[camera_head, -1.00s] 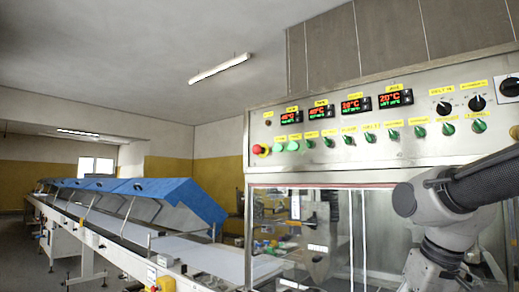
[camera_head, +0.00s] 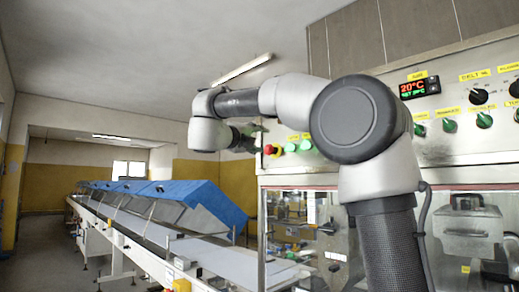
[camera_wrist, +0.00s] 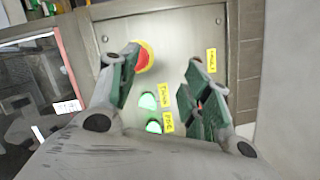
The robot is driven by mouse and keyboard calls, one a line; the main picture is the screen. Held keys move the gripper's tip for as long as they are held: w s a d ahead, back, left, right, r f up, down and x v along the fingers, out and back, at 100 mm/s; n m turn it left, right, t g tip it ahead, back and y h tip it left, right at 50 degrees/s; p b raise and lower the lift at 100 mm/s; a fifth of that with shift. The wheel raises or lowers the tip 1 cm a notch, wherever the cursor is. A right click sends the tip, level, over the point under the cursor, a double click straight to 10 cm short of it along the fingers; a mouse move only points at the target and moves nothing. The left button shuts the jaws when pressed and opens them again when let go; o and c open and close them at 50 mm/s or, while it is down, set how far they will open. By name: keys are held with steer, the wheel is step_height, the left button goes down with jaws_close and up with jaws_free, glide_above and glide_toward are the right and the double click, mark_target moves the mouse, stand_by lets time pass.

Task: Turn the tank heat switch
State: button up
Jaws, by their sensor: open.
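My gripper (camera_head: 246,138) is at the left end of the control panel (camera_head: 462,92) in the head view. In the wrist view my gripper (camera_wrist: 163,60) is open and empty, its two green-padded fingers spread in front of the panel face. Between and beyond them are a red button on a yellow ring (camera_wrist: 143,58) and two lit green buttons (camera_wrist: 149,101). Several green rotary switches (camera_head: 449,126) show at the panel's right. My arm hides the middle of the switch row. I cannot tell which switch is tank heat; the small labels are hard to read.
A red 20°C display (camera_head: 418,88) and black knobs (camera_head: 479,97) are on the panel's right part. Below is a glazed enclosure (camera_head: 305,212). A long conveyor (camera_head: 205,252) with blue covers (camera_head: 190,198) runs off left. The air above the conveyor is clear.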

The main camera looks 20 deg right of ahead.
mark_target(287, 147)
steer(key=s+d+f+m+g, duration=0.2)
steer(key=s+f+m+g, duration=0.1)
steer(key=s+m+g, duration=0.15)
steer(key=shift+g+h, duration=0.25)
steer(key=shift+h, duration=0.25)
steer(key=x, duration=0.5)
steer(key=s+x, duration=0.1)
steer(key=x, duration=0.1)
steer(key=shift+w+d+r, duration=0.1)
steer(key=shift+d+r, duration=0.1)
steer(key=shift+d, duration=0.3)
steer(key=shift+n, duration=0.25)
steer(key=c, duration=1)
